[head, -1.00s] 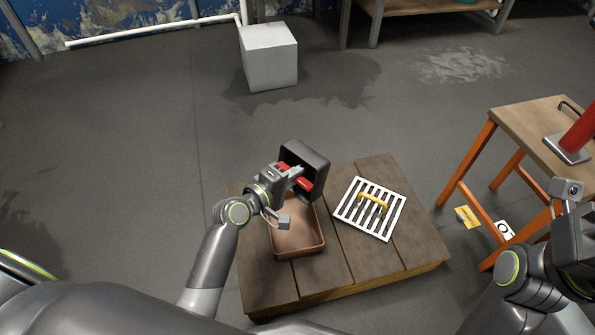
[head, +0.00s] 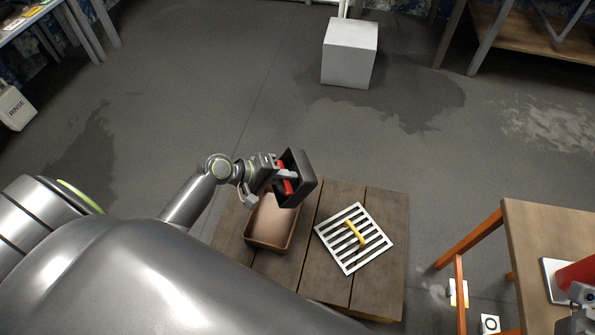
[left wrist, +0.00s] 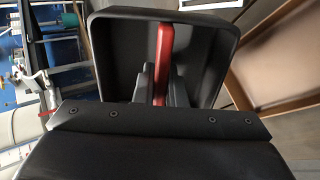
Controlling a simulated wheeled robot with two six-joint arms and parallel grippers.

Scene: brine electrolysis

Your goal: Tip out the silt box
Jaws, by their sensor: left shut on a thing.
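The dark grey silt box (head: 301,180) is held in the air by its red handle (head: 285,178), close to the far edge of a brown tray (head: 250,243). The box is tilted, its open side facing my gripper. My left gripper (head: 283,175) is shut on the red handle. In the left wrist view, the box (left wrist: 207,60) and red handle (left wrist: 163,62) fill the upper middle; the visible inside is dark, with no silt seen.
The tray and a white grate (head: 327,237) with a yellow handle (head: 354,232) lie on a low wooden platform (head: 388,230). An orange-legged table (head: 540,222) stands at right, a white block (head: 349,55) at the back. The floor left of the platform is clear.

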